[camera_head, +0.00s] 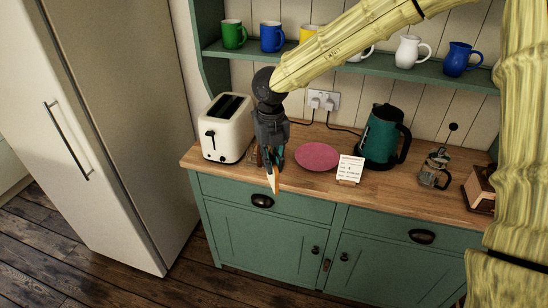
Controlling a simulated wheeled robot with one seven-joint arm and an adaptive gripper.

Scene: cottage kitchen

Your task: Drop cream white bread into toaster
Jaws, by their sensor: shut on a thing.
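The cream toaster (222,133) stands at the left end of the wooden counter, with two dark slots open on top. My gripper (270,158) points down just right of the toaster, near the counter's front edge. It is shut on the cream white bread (272,180), a thin slice seen nearly edge-on and hanging below the fingers. The bread is apart from the toaster slots and appears lower than the toaster's top. The fingers hide the upper part of the slice.
A green shelf (390,71) with several mugs hangs above. A tall fridge (105,120) stands left.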

